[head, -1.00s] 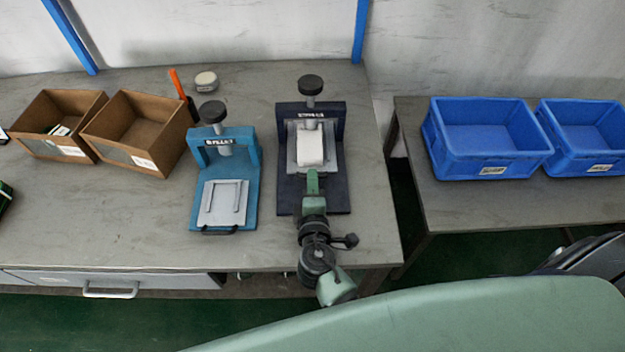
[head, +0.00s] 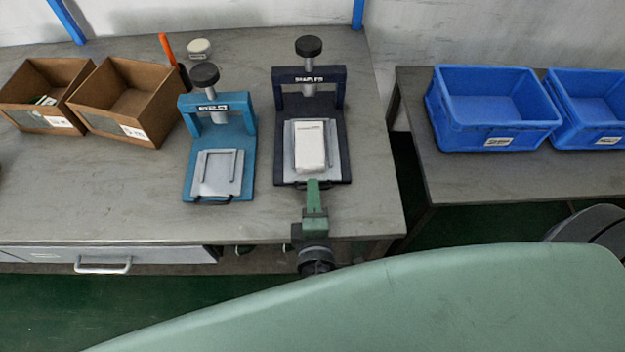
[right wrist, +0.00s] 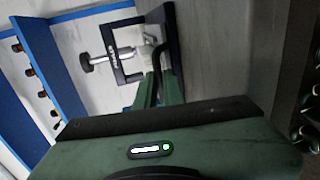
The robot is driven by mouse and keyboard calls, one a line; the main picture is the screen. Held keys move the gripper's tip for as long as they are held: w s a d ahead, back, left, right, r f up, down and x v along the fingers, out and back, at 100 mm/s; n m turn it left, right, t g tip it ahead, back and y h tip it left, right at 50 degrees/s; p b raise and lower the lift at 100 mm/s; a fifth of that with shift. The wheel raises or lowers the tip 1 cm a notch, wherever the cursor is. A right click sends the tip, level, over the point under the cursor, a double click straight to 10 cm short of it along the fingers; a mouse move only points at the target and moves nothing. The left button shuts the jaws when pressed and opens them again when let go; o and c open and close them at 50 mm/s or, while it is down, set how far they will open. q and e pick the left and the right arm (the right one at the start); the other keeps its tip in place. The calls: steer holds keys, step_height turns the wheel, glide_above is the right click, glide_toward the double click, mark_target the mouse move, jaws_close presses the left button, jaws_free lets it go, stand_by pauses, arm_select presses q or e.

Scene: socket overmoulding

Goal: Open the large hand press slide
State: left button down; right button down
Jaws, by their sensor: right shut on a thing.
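The large hand press (head: 340,76) is dark navy with a black knob on top, at the right side of the workbench. Its grey slide (head: 342,160) sits at the front of the base, out from under the arch, with a white block (head: 311,145) lying on it. My right gripper (head: 313,187) is shut on the slide's dark handle at the front edge. In the right wrist view, the green fingers (right wrist: 160,92) meet the dark handle, with the press arch (right wrist: 122,55) beyond. The fingertips partly hide the handle in the head view. My left gripper is not in view.
A smaller blue hand press (head: 250,125) stands just left. Two brown boxes (head: 140,105) are farther left on the workbench (head: 110,200). Two blue crates (head: 490,133) stand on a separate table at the right. The bench front is clear.

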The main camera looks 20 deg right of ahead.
steer(key=c, duration=1.8)
jaws_free()
steer(key=shift+s+a, duration=0.15)
steer(key=shift+s, duration=0.2)
steer(key=b+v, duration=0.1)
steer(key=v, duration=0.6)
steer(key=shift+b, duration=0.35)
